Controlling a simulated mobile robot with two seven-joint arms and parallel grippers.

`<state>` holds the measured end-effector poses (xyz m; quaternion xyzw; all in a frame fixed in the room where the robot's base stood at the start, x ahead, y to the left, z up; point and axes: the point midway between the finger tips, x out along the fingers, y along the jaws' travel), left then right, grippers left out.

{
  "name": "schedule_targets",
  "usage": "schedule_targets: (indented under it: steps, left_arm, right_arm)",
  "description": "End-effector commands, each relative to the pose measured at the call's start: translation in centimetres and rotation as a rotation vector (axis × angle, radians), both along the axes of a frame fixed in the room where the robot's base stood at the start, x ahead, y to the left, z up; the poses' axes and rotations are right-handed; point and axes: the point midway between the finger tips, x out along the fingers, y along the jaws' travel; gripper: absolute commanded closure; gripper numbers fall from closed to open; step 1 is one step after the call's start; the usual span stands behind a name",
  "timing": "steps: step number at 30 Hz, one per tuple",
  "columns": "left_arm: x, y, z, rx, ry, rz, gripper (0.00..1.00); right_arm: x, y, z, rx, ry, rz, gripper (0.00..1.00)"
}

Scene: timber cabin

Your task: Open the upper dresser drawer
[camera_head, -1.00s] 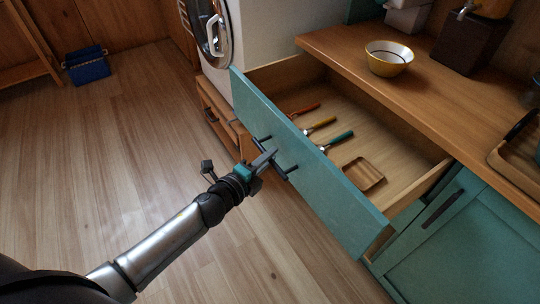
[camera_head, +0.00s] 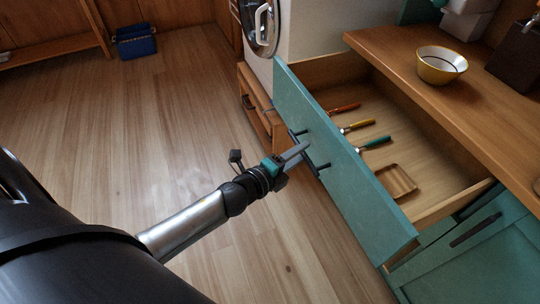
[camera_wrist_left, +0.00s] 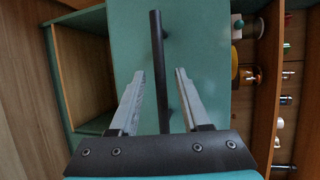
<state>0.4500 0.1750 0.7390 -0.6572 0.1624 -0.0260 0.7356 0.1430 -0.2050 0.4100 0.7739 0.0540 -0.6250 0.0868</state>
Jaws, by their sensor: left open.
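The upper dresser drawer (camera_head: 345,170) has a teal front and stands pulled well out of the dresser. Inside it lie utensils with red, yellow and teal handles (camera_head: 374,143) and a small wooden tray (camera_head: 396,181). The drawer's dark bar handle (camera_head: 311,159) is on its front face. My left gripper (camera_head: 298,152) is at the handle. In the left wrist view, my left gripper (camera_wrist_left: 158,95) is open, with its two fingers either side of the dark handle bar (camera_wrist_left: 159,60) and gaps to it. My right gripper is not in view.
A yellow and white bowl (camera_head: 441,66) stands on the wooden countertop (camera_head: 400,50). A teal lower cabinet (camera_head: 480,255) is below the drawer at right. A blue bin (camera_head: 135,42) sits far left. The wooden floor (camera_head: 150,130) left of the drawer is clear.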

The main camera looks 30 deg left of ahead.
Motion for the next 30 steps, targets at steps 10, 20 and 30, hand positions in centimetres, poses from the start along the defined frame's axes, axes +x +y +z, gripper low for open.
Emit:
schedule_targets:
  steps: [10,20,30]
  left_arm:
    - [-5.2,1.4,1.1,0.000,0.003,0.000,0.53]
    - [-10.0,2.6,2.1,0.000,0.003,0.000,0.53]
    - [-12.6,3.4,2.8,0.000,0.000,0.000,0.53]
  right_arm:
    - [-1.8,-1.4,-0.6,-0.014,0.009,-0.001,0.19]
    - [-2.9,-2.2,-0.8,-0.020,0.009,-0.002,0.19]
    - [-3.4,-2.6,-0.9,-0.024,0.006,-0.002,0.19]
